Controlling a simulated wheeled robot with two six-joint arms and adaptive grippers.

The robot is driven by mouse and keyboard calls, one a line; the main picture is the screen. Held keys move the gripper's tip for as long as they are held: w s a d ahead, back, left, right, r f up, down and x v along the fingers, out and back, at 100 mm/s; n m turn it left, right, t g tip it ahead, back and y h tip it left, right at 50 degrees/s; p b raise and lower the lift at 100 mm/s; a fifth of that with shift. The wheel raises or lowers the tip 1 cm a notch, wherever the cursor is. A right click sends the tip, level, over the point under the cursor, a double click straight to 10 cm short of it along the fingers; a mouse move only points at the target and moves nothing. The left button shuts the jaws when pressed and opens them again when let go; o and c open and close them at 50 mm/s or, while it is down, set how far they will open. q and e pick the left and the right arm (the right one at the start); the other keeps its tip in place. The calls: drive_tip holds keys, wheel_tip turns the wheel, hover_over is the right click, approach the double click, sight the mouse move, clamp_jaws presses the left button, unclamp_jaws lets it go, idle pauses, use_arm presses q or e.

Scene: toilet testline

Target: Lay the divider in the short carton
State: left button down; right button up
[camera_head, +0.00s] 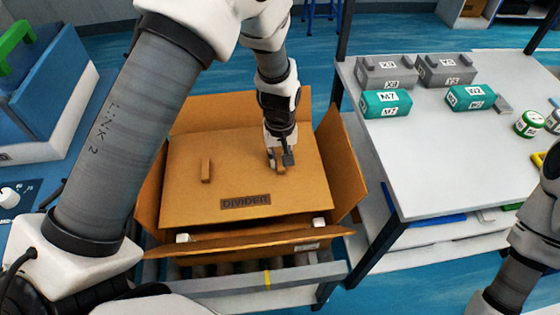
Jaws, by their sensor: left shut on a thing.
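The divider (240,180) is a flat brown board labelled DIVIDER, with two small upright grips on it. It lies level within the open flaps of the short carton (343,165). I cannot tell whether it rests on anything or is held just above. My left gripper (279,160) points down and is shut on the divider's right grip. The left grip (206,170) is free. White items (319,222) show in the gap below the divider's near edge. My right arm shows at the right edge, but its gripper is out of view.
The carton stands on a roller conveyor with a grey front rail (240,284). To the right, a white table (440,150) holds grey blocks (388,71), teal boxes (387,103) and green-and-white cans (529,123). A blue-and-white machine (45,105) stands at the left.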

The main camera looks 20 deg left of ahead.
use_arm(q)
drive_tip(key=shift+w+f, duration=0.15)
drive_tip(key=shift+f, duration=0.2)
wheel_tip(320, 180, down, 10)
drive_tip(key=b, duration=1)
drive_tip(key=shift+s, duration=0.2)
drive_tip(key=shift+f, duration=0.35)
drive_tip(key=c, duration=0.9)
unclamp_jaws()
drive_tip(key=shift+c, duration=0.2)
